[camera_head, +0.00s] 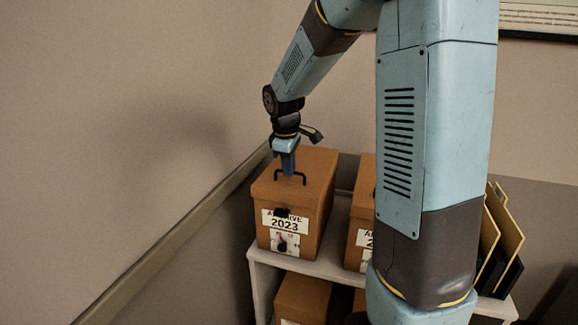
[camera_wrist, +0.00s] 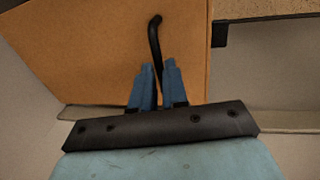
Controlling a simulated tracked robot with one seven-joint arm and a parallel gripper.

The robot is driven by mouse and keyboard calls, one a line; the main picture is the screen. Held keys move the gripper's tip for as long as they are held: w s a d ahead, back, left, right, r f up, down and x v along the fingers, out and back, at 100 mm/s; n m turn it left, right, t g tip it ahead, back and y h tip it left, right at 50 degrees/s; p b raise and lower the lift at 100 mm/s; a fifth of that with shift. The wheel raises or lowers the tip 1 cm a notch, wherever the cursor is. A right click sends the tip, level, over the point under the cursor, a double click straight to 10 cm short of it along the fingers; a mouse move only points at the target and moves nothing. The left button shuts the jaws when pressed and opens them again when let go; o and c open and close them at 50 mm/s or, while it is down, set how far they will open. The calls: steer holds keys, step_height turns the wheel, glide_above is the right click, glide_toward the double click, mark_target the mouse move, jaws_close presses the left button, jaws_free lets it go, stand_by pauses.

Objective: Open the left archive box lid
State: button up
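The left archive box (camera_head: 318,215) is brown cardboard with a white "2023" label and stands on the left end of a white shelf. Its lid (camera_head: 318,160) lies flat and closed on top, with a black bar handle (camera_head: 303,178) standing up from it. My gripper (camera_head: 288,170) points down at this handle from above. In the wrist view, the black handle (camera_wrist: 154,38) runs between my two blue fingers (camera_wrist: 158,80), which are close together and seem to touch it on both sides. The brown lid surface (camera_wrist: 90,45) fills the upper left there.
A second archive box (camera_head: 363,205) stands to the right on the white shelf (camera_head: 333,262), partly hidden by my arm. Another box (camera_head: 303,296) sits below. Upright folders (camera_head: 505,230) stand at the right. A wall with a rail (camera_head: 180,240) runs close along the left.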

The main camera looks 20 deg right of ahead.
jaws_close()
steer(key=shift+r, duration=0.1)
stand_by(1.0)
